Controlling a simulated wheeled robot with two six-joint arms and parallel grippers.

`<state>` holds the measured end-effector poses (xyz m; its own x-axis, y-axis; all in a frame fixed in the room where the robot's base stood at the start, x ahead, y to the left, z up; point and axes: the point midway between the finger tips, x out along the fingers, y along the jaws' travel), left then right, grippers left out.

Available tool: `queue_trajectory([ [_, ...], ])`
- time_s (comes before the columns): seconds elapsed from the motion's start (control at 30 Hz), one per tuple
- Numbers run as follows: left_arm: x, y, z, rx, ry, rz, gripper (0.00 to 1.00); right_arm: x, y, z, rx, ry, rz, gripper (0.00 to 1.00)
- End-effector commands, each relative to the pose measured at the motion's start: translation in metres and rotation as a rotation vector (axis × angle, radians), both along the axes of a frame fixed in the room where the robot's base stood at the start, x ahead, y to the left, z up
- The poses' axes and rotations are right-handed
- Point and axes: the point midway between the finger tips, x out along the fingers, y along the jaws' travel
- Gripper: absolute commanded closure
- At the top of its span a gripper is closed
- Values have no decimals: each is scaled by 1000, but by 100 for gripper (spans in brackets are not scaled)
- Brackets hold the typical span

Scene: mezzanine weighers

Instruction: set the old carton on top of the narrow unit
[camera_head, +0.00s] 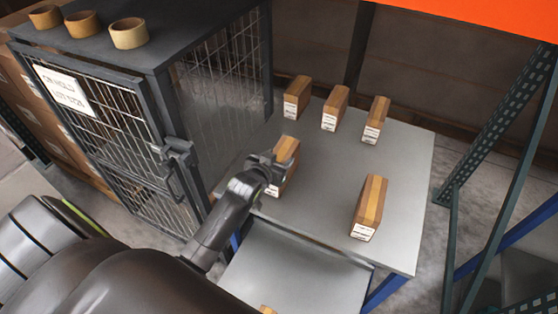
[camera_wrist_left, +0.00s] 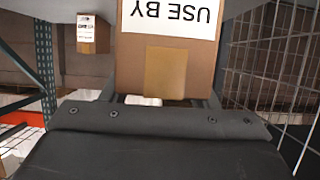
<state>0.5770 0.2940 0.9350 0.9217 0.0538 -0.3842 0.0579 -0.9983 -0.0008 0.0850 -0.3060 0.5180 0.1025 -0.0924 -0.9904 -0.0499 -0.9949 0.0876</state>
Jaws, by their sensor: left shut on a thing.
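My left gripper (camera_head: 270,163) is shut on a brown carton (camera_head: 289,152) with a white label, at the left part of the grey table (camera_head: 322,190). In the left wrist view the held carton (camera_wrist_left: 165,48) fills the middle, its "USE BY" label upside down, between the fingers of the gripper (camera_wrist_left: 160,92). I cannot tell whether it still touches the table. A dark mesh-sided cabinet (camera_head: 160,40) with an "ON HOLD" sign stands at the left; I cannot tell if it is the narrow unit. My right gripper is not in view.
Three cartons stand along the table's back, one being this (camera_head: 335,107), and another carton (camera_head: 368,207) stands front right. A lower grey surface (camera_head: 290,270) lies in front. Green rack posts (camera_head: 500,120) stand right.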

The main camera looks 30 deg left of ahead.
Motion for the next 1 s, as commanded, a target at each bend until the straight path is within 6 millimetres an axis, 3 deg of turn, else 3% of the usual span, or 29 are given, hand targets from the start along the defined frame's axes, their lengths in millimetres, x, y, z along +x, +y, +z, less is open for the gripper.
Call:
queue_trajectory([
  [0.5,1,-1,-13,0,-6,-1,100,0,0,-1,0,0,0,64],
  [0.53,0,0,-14,0,-1,-1,42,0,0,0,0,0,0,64],
  [0.67,0,0,-14,0,-1,-1,25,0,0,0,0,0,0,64],
  [1.0,0,0,-10,0,-2,-1,24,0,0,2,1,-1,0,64],
])
